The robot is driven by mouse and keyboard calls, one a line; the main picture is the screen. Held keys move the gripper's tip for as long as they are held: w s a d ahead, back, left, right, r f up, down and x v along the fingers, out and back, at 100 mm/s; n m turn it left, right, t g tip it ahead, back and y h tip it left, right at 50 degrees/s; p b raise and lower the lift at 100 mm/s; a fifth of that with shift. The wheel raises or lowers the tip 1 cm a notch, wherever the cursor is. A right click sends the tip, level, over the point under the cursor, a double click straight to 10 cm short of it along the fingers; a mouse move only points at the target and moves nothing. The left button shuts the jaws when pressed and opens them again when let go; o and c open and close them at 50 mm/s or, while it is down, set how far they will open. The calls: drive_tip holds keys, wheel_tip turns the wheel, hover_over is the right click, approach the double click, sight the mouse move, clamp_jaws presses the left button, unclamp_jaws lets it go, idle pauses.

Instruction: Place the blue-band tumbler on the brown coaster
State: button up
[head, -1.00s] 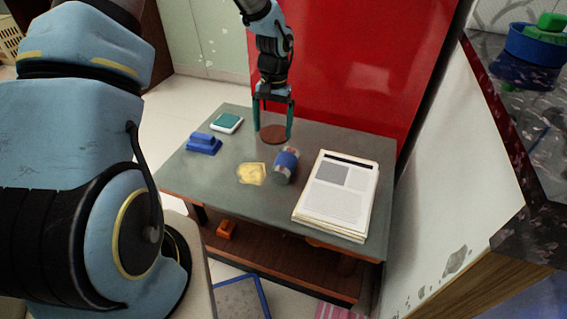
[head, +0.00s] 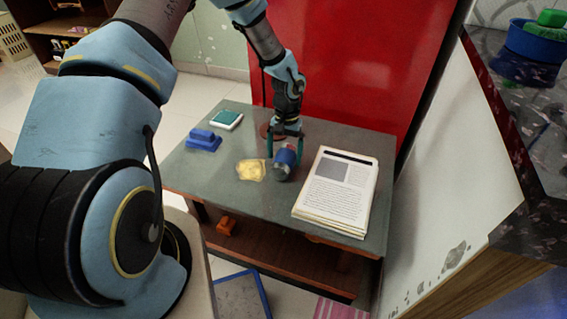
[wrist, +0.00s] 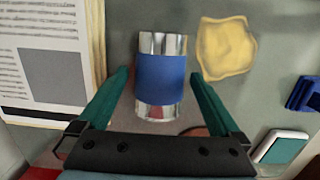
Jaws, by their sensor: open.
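The blue-band tumbler (head: 284,163) is a shiny metal cylinder with a wide blue band, lying on its side on the grey table. In the wrist view the tumbler (wrist: 160,78) sits between the finger tips, with a gap on each side. My gripper (head: 285,152) is open and points down at the tumbler; it also shows in the wrist view (wrist: 160,90). The brown coaster (head: 265,130) lies behind the gripper, partly hidden by my arm. In the wrist view only bits of the coaster (wrist: 196,131) show behind the gripper.
A stack of papers (head: 338,190) lies right of the tumbler, and a yellow crumpled cloth-like piece (head: 250,170) lies close on its left. A blue block-like item (head: 203,140) and a teal-and-white box (head: 227,119) lie further left. A red panel (head: 345,80) stands behind the table.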

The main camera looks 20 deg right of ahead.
sight(283, 154)
drive_tip(key=shift+f, duration=0.65)
drive_tip(key=c, duration=1.3)
wheel_tip(283, 154, up, 10)
drive_tip(key=shift+f, duration=0.1)
drive_tip(key=shift+w+a, duration=0.1)
drive_tip(key=shift+a, duration=0.15)
drive_tip(key=w+a+r+n+p, duration=0.1)
drive_tip(key=a+r+n, duration=0.15)
drive_tip(key=a, duration=0.85)
drive_tip(key=w+a+r+n, duration=0.2)
drive_tip(key=a+n, duration=0.1)
drive_tip(key=a, duration=0.8)
drive_tip(key=w+a+r+n+p, duration=0.1)
drive_tip(key=a+r+n, duration=0.2)
drive_tip(key=a, duration=0.8)
drive_tip(key=shift+m+h, duration=0.25)
drive_tip(key=shift+h, duration=0.15)
drive_tip(key=r+p, duration=0.1)
drive_tip(key=p, duration=0.4)
drive_tip(key=s+r+p, duration=0.1)
drive_tip(key=r+p, duration=0.1)
drive_tip(key=p, duration=0.2)
drive_tip(key=s+r+p, duration=0.1)
drive_tip(key=p, duration=0.4)
drive_tip(key=shift+d+r+p, duration=0.2)
drive_tip(key=shift+d+p, duration=0.15)
